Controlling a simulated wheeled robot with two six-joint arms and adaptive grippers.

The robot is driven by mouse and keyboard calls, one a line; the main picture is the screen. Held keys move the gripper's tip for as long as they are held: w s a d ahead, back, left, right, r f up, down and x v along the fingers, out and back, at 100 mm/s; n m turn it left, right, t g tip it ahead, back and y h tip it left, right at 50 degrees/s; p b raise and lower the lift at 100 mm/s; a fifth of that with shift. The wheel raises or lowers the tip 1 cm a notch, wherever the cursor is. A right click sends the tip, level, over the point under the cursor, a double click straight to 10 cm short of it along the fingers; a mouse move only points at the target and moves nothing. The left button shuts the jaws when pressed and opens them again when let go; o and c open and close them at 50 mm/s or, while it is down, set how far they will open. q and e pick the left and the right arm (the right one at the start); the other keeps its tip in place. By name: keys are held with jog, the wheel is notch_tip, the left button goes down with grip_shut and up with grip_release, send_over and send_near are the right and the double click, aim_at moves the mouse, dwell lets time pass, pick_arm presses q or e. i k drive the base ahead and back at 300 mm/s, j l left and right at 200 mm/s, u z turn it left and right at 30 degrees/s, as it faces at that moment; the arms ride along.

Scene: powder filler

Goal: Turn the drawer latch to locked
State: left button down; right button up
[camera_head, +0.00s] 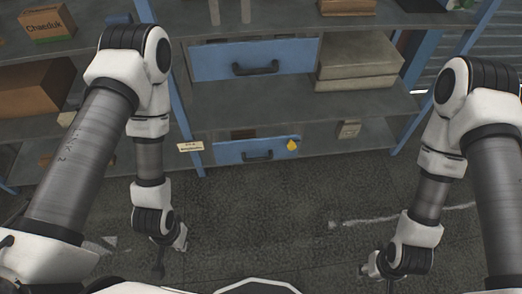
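A small yellow latch (292,145) is on the right end of the lower blue drawer (228,153), which has a dark handle. An upper blue drawer (215,62) with a larger dark handle is above it. Which way the latch is turned is too small to tell. My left gripper (168,258) hangs low over the floor, left of and nearer than the lower drawer. My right gripper (376,275) is low at the bottom right, well apart from the latch. Both are small and dark here, and their finger openings are not clear.
A grey shelf unit (265,108) with blue posts spans the back. Cardboard boxes (38,86) stand at left and flat boxes (357,62) at upper right. A small tan box (348,129) is right of the latch. The dark floor (270,215) between my arms is clear.

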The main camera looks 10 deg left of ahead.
aim_at(291, 145)
jog(key=i+l, duration=0.15)
jog(key=l, duration=0.2)
jog(key=i+l, duration=0.15)
jog(key=l, duration=0.25)
jog(key=i+l, duration=0.15)
jog(key=l, duration=0.2)
jog(key=i+l, duration=0.15)
jog(key=l, duration=0.25)
jog(key=i+l, duration=0.15)
jog(key=l, duration=0.2)
jog(key=i+l+u, duration=0.1)
jog(key=l, duration=0.25)
